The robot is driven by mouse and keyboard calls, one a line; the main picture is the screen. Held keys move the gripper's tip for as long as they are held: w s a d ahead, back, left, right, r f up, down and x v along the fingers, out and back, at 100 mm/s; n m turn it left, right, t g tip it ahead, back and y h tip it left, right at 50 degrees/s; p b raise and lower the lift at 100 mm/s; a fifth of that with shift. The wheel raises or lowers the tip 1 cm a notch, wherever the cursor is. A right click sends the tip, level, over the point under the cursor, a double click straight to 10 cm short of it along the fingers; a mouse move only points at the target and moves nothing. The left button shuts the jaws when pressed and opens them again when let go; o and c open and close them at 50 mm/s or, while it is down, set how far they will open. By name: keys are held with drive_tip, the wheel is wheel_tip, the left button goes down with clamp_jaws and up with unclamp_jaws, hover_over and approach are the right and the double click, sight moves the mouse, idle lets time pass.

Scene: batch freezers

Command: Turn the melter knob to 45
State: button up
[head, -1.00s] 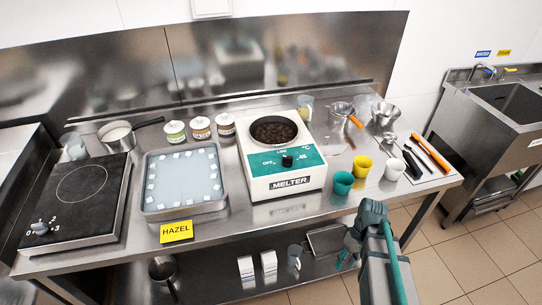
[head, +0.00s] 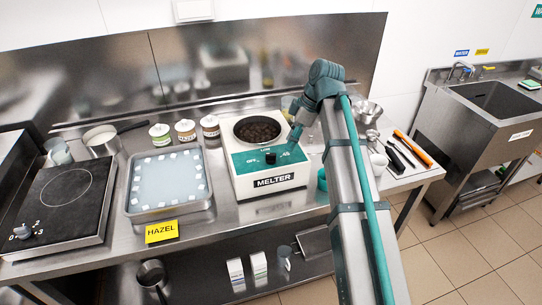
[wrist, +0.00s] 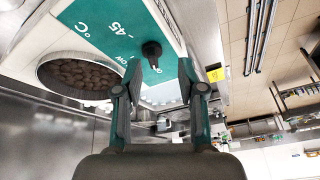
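The melter (head: 241,181) is a white box with a teal front panel, a round well of dark pieces on top and a "MELTER" label. Its black knob (head: 270,158) sits on the panel among the marks OFF, LOW and 45; I cannot tell exactly where it points. In the wrist view the knob (wrist: 152,50) shows just beyond and between my fingertips, apart from them. My gripper (wrist: 159,68) is open and empty. In the head view my gripper (head: 291,140) hangs over the right side of the panel, small and partly hidden by my arm.
A tray of pale liquid with white cubes (head: 143,213) and a hotplate (head: 60,240) stand left of the melter. Several jars (head: 185,130) stand behind the tray. A teal cup (head: 322,180) is right of the melter, partly behind my arm. A sink (head: 495,100) is far right.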

sight(274, 154)
drive_tip(key=shift+n, duration=0.6)
drive_tip(key=a+f+p, duration=0.1)
drive_tip(key=f, duration=0.1)
drive_tip(key=w+a+f, duration=0.1)
drive_tip(key=a+f, duration=0.1)
drive_tip(key=a+f+p, duration=0.1)
drive_tip(key=a+f, duration=0.1)
drive_tip(key=shift+w+f+p, duration=0.15)
drive_tip(key=shift+p, duration=0.2)
clamp_jaws()
